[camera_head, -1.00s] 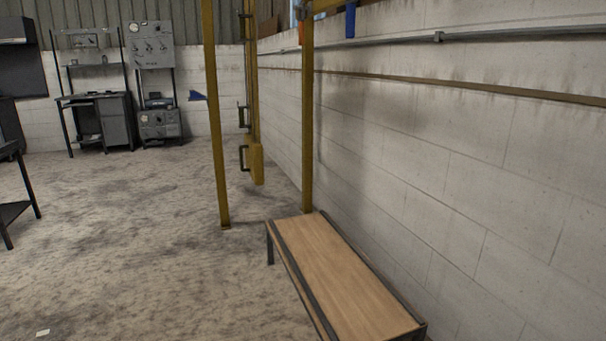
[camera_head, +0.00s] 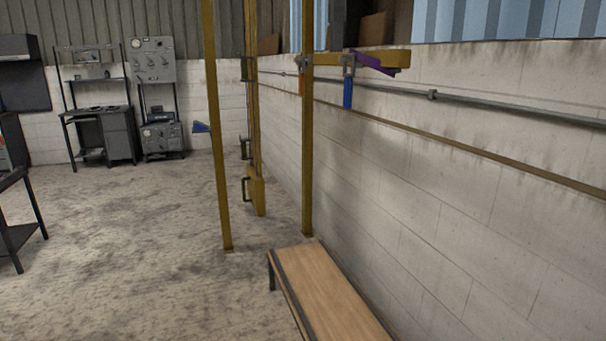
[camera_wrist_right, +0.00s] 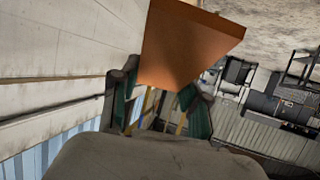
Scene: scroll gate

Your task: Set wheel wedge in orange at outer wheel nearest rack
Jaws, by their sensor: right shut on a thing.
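An orange wedge (camera_wrist_right: 190,45) fills the upper middle of the right wrist view. My right gripper (camera_wrist_right: 158,90) is shut on it, with a dark green-padded finger at each side of its near end. Neither of my grippers shows in the head view. No wheel can be made out clearly in either view. The rack cannot be told for sure.
A yellow gate frame (camera_head: 307,160) stands by the block wall, with a purple piece (camera_head: 375,64) and a blue piece (camera_head: 347,92) on its arm. A wooden bench (camera_head: 325,290) stands in front. Grey equipment (camera_head: 152,60) is at the back left. Open floor (camera_head: 130,240) lies left.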

